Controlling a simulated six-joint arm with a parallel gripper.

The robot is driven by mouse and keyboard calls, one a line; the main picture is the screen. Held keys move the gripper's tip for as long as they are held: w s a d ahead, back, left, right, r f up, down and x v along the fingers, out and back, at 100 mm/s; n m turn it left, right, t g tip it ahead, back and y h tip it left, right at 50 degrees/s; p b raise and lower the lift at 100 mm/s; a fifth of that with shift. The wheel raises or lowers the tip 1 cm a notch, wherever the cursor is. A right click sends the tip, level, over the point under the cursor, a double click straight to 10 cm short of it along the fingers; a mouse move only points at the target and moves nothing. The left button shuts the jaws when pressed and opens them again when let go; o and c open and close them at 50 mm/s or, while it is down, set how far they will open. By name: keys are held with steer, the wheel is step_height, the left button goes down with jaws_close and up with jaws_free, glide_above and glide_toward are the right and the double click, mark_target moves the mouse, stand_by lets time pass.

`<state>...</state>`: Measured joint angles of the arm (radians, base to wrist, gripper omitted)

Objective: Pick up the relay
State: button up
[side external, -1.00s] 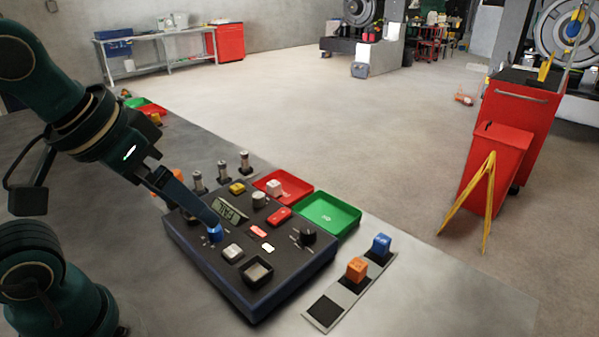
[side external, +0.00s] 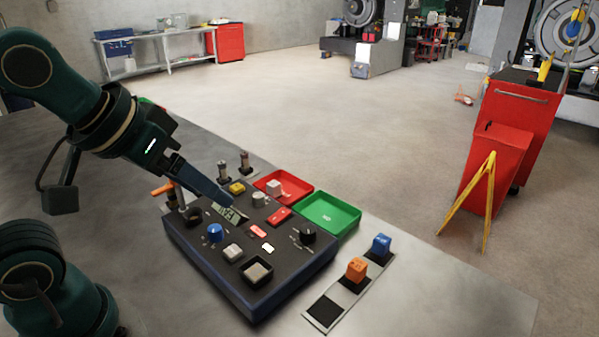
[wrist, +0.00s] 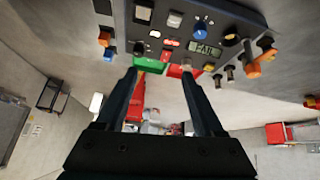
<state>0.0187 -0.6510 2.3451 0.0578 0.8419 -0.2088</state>
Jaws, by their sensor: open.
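I cannot tell for sure which piece is the relay. A pale block (side external: 274,186) lies in the red tray (side external: 300,196) behind the tester. An orange cube (side external: 356,269) and a blue cube (side external: 381,244) sit on a strip with dark squares (side external: 323,312) at the right. The dark tester (side external: 203,262) has a square socket (side external: 257,271) at its front. My gripper (side external: 228,205) is above the tester's display, with its fingers overlapping it in the side view. In the wrist view my gripper (wrist: 158,76) is open, with nothing between its fingers.
A green tray (side external: 328,212) stands beside the red one. The tester carries a blue knob (side external: 214,232), a black knob (side external: 308,235) and several buttons. Upright posts (side external: 245,161) stand behind it. The display (wrist: 206,49) reads FAIL.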

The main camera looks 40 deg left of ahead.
steer(key=w+d+r, duration=0.2)
steer(key=w, duration=0.5)
steer(key=g, duration=0.1)
glide_above(357, 265)
steer(key=a, duration=0.4)
step_height(357, 265, down, 9)
steer(key=shift+m+g, duration=0.7)
steer(key=shift+m, duration=0.2)
steer(key=d+f, duration=0.1)
steer(key=f, duration=0.1)
steer(key=s+d+f, duration=0.1)
steer(key=f, duration=0.1)
steer(key=d+f, duration=0.1)
steer(key=f, duration=0.1)
steer(key=shift+s+d+f, duration=0.25)
steer(key=shift+d, duration=0.15)
steer(key=shift+d+f, duration=0.1)
steer(key=shift+f, duration=0.2)
steer(key=shift+x, duration=2.25)
jaws_close()
